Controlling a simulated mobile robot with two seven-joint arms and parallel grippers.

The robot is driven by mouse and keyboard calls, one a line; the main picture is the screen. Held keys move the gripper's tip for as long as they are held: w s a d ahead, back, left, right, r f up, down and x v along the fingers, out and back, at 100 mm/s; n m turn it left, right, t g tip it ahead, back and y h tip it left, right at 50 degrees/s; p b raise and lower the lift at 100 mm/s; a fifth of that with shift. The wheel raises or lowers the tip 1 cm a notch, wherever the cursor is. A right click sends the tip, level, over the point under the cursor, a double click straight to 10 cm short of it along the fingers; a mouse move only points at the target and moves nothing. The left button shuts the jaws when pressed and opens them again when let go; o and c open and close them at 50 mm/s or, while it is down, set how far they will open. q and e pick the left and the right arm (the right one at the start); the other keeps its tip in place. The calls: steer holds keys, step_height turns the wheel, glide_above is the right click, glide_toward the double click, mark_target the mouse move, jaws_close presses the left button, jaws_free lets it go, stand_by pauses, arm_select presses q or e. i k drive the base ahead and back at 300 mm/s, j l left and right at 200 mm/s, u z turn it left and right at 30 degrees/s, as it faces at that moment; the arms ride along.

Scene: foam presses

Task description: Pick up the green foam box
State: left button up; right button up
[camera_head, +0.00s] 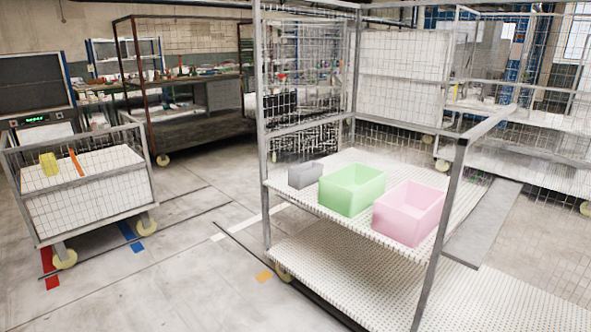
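The green foam box (350,191) is an open-topped, light green box. It sits upright on the upper shelf (338,229) of a wire-mesh cart, in the right half of the head view. It stands between a small grey box on its left and a pink box on its right. Its front and its open top are in plain view. Neither of my grippers shows in the head view.
The pink box (409,213) and the grey box (305,175) share the shelf. The cart's metal posts (441,237) rise at the shelf's corners. A wheeled mesh cart (87,188) stands at left. Open grey floor (180,270) lies between the carts.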

mark_target(348, 191)
steer(key=i+j+z, duration=0.15)
steer(key=i+z, duration=0.35)
steer(key=i+j+z, duration=0.3)
steer(key=z, duration=0.2)
steer(key=i+j+z, duration=0.7)
steer(key=j+z, duration=0.25)
steer(key=j, duration=0.15)
steer(key=i+j+z, duration=0.25)
steer(key=j, duration=0.25)
steer(key=j+z, duration=0.3)
steer(key=j, duration=0.2)
